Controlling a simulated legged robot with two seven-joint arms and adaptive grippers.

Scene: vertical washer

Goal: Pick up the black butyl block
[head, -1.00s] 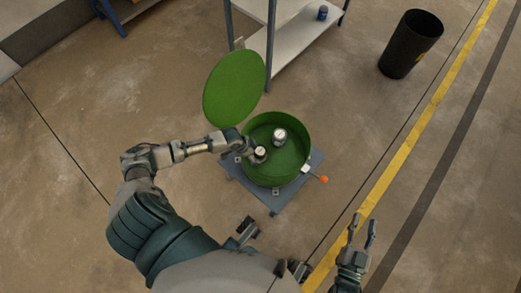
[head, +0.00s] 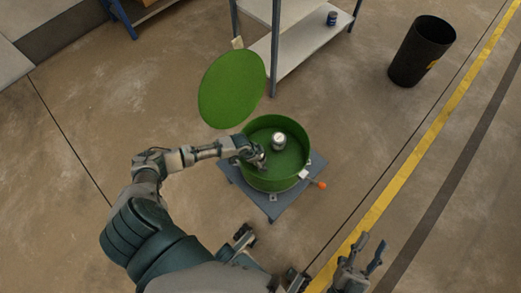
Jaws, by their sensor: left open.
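I cannot make out a black butyl block in the head view. The round green washer tub (head: 272,183) stands open on a grey-blue base, its round green lid (head: 232,88) raised at the left. A silver round-topped piece (head: 279,141) stands inside the tub. My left gripper (head: 262,162) is open over the left part of the tub, left of and below that piece. Its fingers are small and dark, and what lies under them is hidden. My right gripper (head: 370,252) is open and empty over the floor at the lower right.
A metal shelf (head: 303,42) with a small dark blue can (head: 331,18) stands behind the tub. A black bin (head: 421,52) stands at the upper right. An orange-tipped handle (head: 320,185) sticks out from the tub's right side.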

